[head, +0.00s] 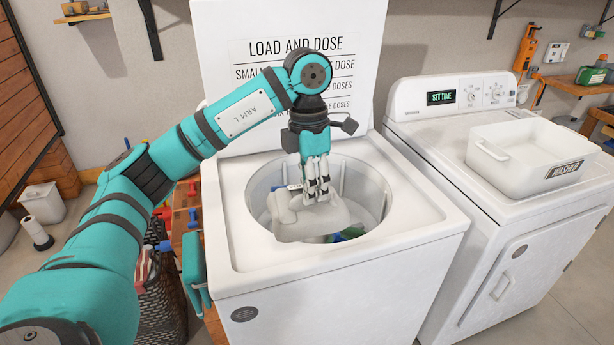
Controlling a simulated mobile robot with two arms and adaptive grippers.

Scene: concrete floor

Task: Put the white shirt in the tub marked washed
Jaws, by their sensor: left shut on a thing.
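The white shirt (316,219) is bunched up in the round opening of the top-loading washer (250,251). My left gripper (318,196) points down into the opening and is shut on the shirt. The shirt's lower part hangs over other laundry in the drum. The white tub marked washed (492,152) stands on top of the dryer (467,192) to the right, its label on its right front side. The part of the tub's inside that shows looks empty. My right gripper is not in view.
The washer's raised lid (290,62) stands behind the opening. Blue and green laundry (347,234) lies in the drum. The dryer's control panel (455,97) rises behind the tub. Shelves with tools are on the back wall.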

